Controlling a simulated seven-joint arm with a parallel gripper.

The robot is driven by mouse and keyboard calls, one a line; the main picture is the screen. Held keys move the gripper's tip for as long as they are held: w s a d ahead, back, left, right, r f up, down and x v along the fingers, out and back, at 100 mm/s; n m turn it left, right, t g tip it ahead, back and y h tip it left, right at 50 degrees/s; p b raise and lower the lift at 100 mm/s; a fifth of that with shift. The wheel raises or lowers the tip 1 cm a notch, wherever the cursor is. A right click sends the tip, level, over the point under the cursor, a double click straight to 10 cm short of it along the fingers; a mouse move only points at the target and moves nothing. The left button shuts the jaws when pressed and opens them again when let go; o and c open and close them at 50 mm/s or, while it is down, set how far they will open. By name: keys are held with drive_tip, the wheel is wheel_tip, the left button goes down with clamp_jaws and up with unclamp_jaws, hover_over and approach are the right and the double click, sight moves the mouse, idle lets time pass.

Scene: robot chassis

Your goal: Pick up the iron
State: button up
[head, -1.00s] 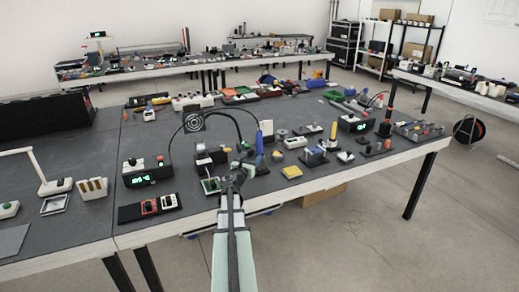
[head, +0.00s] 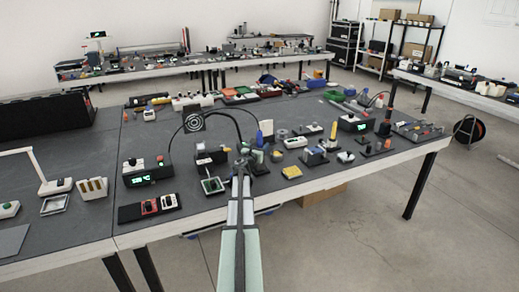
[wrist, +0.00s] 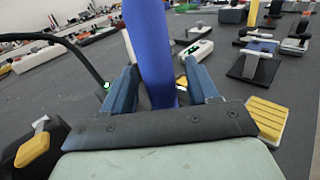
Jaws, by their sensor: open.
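The iron shows as a blue upright handle (head: 259,139) near the middle of the front bench in the head view. In the wrist view the blue handle (wrist: 148,42) stands large between my fingers, its top cut off by the frame. My gripper (head: 243,161) is open just in front of it, and its two fingers also show in the wrist view (wrist: 160,68), one on each side of the handle. I cannot tell whether either finger touches it. The iron's lower end is hidden behind my gripper.
A black cable arches behind the handle. A white multimeter-like device (wrist: 194,51) and a yellow sponge pad (wrist: 266,119) lie to the right. A green-lit control box (head: 146,173) stands to the left. Small fixtures crowd the bench around my gripper.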

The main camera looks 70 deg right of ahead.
sight(259, 131)
drive_tip(key=c, duration=0.9)
drive_tip(key=shift+c, duration=0.2)
drive_tip(key=shift+r, duration=5.15)
drive_tip(key=shift+a, duration=0.1)
drive_tip(key=w+a+f, duration=0.1)
drive_tip(key=w+a, duration=1.5)
drive_tip(key=a, duration=0.2)
drive_tip(key=shift+w+f, duration=0.2)
drive_tip(key=shift+w, duration=0.2)
